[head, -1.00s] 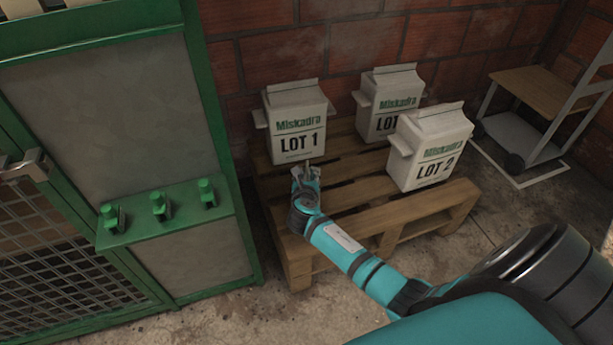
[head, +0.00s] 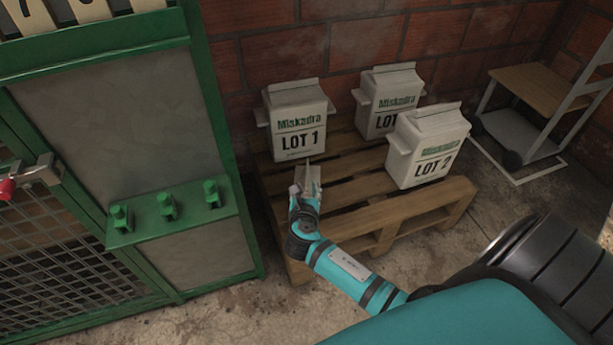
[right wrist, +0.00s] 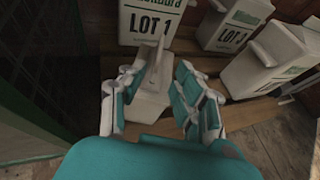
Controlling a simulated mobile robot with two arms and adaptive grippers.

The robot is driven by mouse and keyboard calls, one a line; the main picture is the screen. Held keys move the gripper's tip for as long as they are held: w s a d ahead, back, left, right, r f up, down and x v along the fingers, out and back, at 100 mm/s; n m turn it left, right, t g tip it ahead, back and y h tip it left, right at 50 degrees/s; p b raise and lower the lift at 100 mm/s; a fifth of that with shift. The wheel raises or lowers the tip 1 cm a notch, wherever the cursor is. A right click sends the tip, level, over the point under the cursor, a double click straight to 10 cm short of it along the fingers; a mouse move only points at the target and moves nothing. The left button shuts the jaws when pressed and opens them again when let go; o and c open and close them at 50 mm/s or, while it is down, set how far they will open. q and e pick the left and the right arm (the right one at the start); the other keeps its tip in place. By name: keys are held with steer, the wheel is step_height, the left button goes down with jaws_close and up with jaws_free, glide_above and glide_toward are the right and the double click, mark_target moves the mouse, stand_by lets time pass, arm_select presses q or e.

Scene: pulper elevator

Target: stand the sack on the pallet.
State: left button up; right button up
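My right gripper (head: 308,178) is in front of the LOT 1 sack, over the pallet's left front part. In the right wrist view its fingers (right wrist: 155,95) are spread, with a pale block with an upright fin between them. I cannot tell what this piece is or whether the fingers grip it. My left gripper is not in view.
A green cabinet (head: 120,100) with green knobs and a mesh door stands close on the left. A red knob (head: 7,189) shows at the left edge. A brick wall is behind the pallet. A cart (head: 535,92) stands at the right on open floor.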

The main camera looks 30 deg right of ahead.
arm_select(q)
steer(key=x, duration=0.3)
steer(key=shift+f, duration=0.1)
arm_select(e)
steer(key=s+a+f+m+g+y, duration=0.1)
steer(key=s+a+m+g+y, duration=0.2)
steer(key=s+m, duration=1)
steer(key=s+a+m+g+y, duration=0.4)
steer(key=s+a+m, duration=0.4)
steer(key=s+m, duration=0.4)
steer(key=shift+s+a+f+m+y, duration=0.4)
steer(key=shift+m+y, duration=0.1)
steer(key=shift+m, duration=0.4)
